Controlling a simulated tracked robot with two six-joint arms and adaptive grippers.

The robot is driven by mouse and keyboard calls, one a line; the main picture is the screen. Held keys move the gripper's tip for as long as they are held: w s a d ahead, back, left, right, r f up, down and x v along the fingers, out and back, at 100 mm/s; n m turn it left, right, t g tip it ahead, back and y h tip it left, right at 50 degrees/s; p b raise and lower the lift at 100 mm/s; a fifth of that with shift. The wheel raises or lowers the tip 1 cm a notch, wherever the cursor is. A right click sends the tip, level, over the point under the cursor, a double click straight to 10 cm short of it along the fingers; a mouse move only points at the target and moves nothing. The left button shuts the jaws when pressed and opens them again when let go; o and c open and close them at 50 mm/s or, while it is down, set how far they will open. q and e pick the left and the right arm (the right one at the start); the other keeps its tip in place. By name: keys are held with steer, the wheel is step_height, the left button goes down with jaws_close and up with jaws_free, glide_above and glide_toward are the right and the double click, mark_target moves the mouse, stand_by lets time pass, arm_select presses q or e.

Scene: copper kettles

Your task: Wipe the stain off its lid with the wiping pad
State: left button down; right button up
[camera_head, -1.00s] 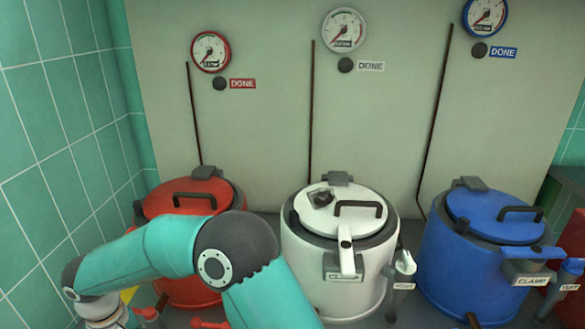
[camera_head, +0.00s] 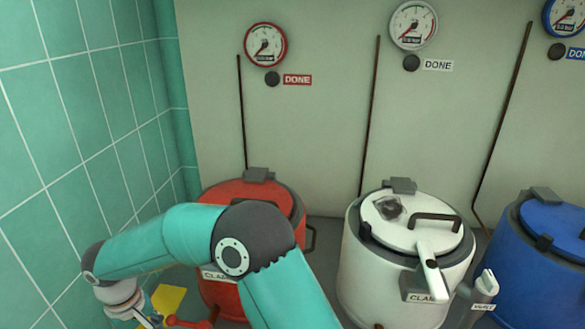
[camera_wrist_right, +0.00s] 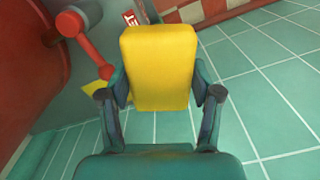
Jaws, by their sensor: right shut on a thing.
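The white kettle (camera_head: 391,285) stands in the middle right of the head view. Its round white lid (camera_head: 408,232) is down, with a dark grey stain (camera_head: 388,207) on the back left part, left of the black lid handle (camera_head: 434,221). My right gripper (camera_wrist_right: 160,97) is shut on the yellow wiping pad (camera_wrist_right: 160,62), which sticks out beyond the fingers in the wrist view. In the head view this arm bends left in front of the red kettle, far from the white lid. My left gripper is not in view.
The red kettle (camera_head: 235,193) stands left of the white one; the blue kettle (camera_head: 545,265) is cut off at the right. A red lever (camera_wrist_right: 82,38) is close to the pad's left. A teal tiled wall (camera_head: 90,130) bounds the left side.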

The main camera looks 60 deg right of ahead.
steer(key=shift+w, duration=0.35)
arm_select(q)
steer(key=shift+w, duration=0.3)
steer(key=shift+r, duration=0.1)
arm_select(e)
steer(key=shift+r, duration=0.15)
